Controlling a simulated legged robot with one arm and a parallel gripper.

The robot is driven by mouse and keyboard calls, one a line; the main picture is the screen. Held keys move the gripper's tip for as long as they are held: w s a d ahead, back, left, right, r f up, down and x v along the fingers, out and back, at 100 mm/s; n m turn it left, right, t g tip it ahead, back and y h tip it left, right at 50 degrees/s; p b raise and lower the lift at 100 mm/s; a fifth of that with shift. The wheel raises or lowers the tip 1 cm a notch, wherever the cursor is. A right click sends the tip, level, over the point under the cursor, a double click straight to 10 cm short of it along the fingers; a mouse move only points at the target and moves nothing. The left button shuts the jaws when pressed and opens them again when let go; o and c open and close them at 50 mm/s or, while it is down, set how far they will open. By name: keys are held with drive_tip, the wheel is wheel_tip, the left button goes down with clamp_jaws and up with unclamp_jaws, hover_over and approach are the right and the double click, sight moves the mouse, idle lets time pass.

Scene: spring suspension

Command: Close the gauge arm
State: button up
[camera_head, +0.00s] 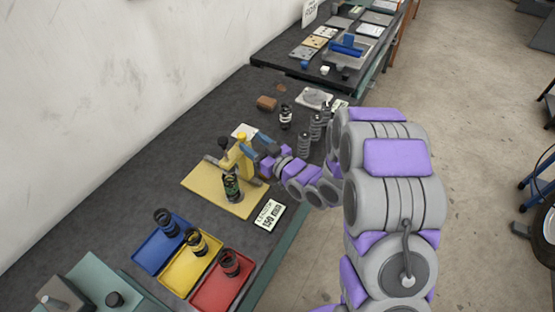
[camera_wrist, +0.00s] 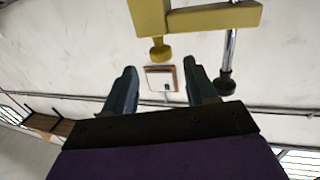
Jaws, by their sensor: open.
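The yellow gauge (camera_head: 237,158) stands on a tan board (camera_head: 205,190) on the dark bench. In the wrist view its yellow arm (camera_wrist: 215,17) crosses the top, with a yellow knob (camera_wrist: 159,48) hanging from it. A metal rod with a black end (camera_wrist: 226,82) is at the right. A dark spring (camera_head: 231,188) stands on the board in front of the gauge. My gripper (camera_head: 262,150) is just right of the gauge. In the wrist view my gripper (camera_wrist: 161,88) is open, with nothing between its fingers; the knob appears just above the gap. Contact cannot be told.
Blue (camera_head: 150,252), yellow (camera_head: 178,273) and red (camera_head: 212,297) trays, each with a spring, lie at the near end. A label card (camera_head: 269,214) lies by the board. Several springs (camera_head: 304,144) stand behind my arm. A wall (camera_head: 90,90) runs along the left.

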drive_tip(key=p+v, duration=0.7)
drive_tip(key=v, duration=0.3)
drive_tip(key=shift+d+p, duration=0.15)
drive_tip(key=shift+p, duration=0.25)
idle(0.6)
